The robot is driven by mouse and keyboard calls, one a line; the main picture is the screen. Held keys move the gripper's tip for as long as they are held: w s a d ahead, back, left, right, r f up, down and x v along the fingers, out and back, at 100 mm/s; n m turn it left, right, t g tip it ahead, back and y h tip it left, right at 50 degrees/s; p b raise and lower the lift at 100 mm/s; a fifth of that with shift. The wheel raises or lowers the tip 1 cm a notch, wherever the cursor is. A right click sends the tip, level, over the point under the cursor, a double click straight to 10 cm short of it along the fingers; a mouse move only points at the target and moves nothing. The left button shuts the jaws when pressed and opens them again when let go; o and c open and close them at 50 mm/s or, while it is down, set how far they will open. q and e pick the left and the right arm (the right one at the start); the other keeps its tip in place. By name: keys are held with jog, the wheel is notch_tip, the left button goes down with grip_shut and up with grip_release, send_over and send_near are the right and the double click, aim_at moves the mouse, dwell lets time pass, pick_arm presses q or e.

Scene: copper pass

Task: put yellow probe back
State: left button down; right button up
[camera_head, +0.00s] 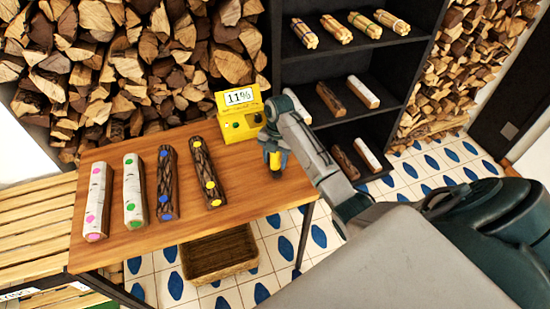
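My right gripper (273,160) is at the right end of the wooden table, its fingers pointing down. A small yellow piece, the yellow probe (276,159), shows between the dark fingers, which appear closed on it; its tip is hard to make out. The yellow meter (240,115) stands at the back edge of the table, just left of and behind the gripper, apart from it. Its display reads 11%. My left gripper is not in view.
On the table (240,190) lie logs with pink (97,200), green (134,190), blue (167,183) and yellow (207,170) dots. A shelf (335,60) holds wood behind my arm. A basket (218,255) sits below. The table's right front is clear.

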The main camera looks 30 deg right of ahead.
jog(key=shift+r, duration=0.1)
jog(key=shift+r, duration=0.25)
jog(key=r, duration=0.5)
jog(key=shift+w+d+r+p, duration=0.25)
jog(key=shift+d+p, duration=0.1)
jog(key=shift+p, duration=0.05)
notch_tip(320, 180, up, 6)
jog(key=p, duration=0.5)
jog(key=shift+w+d+p, duration=0.25)
jog(key=shift+d+p, duration=0.15)
jog(key=shift+d, duration=0.05)
